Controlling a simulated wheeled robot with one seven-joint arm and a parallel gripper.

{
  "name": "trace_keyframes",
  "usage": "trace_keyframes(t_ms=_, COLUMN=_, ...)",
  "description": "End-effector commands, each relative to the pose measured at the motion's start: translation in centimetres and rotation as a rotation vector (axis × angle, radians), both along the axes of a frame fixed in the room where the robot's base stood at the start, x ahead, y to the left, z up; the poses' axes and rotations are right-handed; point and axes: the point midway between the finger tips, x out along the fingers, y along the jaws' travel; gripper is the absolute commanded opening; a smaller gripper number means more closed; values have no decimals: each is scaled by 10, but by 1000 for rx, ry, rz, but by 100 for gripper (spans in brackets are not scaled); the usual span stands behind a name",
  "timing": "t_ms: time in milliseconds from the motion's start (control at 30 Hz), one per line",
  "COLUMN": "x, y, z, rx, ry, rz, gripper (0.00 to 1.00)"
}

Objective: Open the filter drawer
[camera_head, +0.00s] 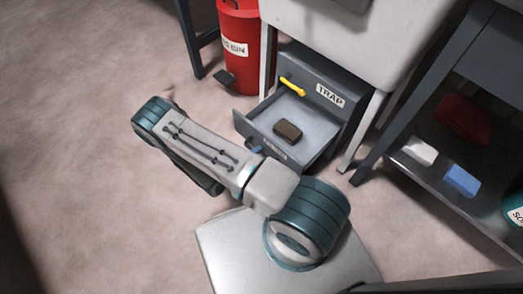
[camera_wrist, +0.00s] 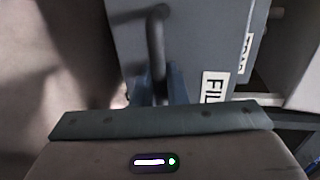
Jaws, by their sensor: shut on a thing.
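The filter drawer (camera_head: 246,126) is a grey drawer low in a cabinet, pulled out with its inside showing. A dark brown block (camera_head: 288,131) lies in it. A label partly reading "FIL" (camera_wrist: 213,88) is on its front in the wrist view. My gripper (camera_head: 257,149) is at the outside of that front, mostly hidden by my arm in the head view. In the wrist view its blue fingers (camera_wrist: 160,88) are shut on the drawer's dark bar handle (camera_wrist: 156,42).
A red bin (camera_head: 238,40) stands behind left. At right, a shelf holds a white block (camera_head: 419,151), a blue block (camera_head: 461,180) and a red item (camera_head: 464,118). The floor at left is clear.

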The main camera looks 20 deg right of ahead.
Motion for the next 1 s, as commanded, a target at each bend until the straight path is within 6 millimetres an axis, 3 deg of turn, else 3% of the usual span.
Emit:
trace_keyframes(t_ms=367, x=-1, y=5, z=0, rx=-1, ry=0, rz=5, gripper=0)
trace_keyframes(t_ms=400, x=0, y=5, z=0, rx=-2, ry=1, rz=6, gripper=15)
trace_keyframes(t_ms=467, x=0, y=5, z=0, rx=-2, ry=1, rz=6, gripper=29)
trace_keyframes(t_ms=800, x=-2, y=6, z=1, rx=0, ry=1, rz=2, gripper=29)
trace_keyframes(t_ms=1000, x=-12, y=33, z=9, rx=1, ry=1, rz=6, gripper=29)
